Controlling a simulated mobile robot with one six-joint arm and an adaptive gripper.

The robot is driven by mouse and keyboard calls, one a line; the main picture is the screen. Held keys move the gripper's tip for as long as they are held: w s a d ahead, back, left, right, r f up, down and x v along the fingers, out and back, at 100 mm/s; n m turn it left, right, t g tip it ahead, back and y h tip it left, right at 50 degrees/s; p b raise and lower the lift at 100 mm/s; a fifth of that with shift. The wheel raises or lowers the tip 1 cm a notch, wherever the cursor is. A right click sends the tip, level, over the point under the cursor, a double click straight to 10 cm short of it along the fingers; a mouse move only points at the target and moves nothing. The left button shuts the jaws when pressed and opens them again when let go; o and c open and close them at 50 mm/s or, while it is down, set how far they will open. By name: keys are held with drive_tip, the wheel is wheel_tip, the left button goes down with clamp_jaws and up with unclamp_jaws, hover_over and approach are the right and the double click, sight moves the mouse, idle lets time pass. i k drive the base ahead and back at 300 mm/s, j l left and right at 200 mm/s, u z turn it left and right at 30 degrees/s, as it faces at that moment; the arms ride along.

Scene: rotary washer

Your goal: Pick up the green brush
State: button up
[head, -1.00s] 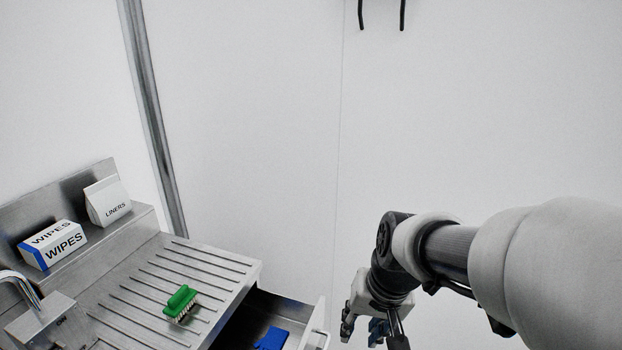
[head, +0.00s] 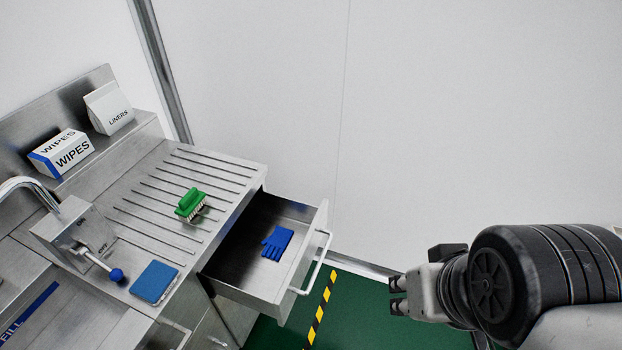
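The green brush (head: 190,204) lies on the ribbed steel drainboard (head: 228,172), its pale bristles showing along the lower side. My gripper (head: 395,295) is at the lower right of the head view, well to the right of the brush and apart from it. It points left, beyond the open drawer. Its two dark fingertips show a gap between them, with nothing seen in it.
An open drawer (head: 312,248) with a blue glove (head: 277,242) juts out between brush and gripper. A blue pad (head: 154,282) and tap lever (head: 115,274) are near the brush. A wipes box (head: 62,153) and liners pack (head: 109,108) stand on the shelf behind.

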sight(192, 202)
drive_tip(key=u, duration=1.3)
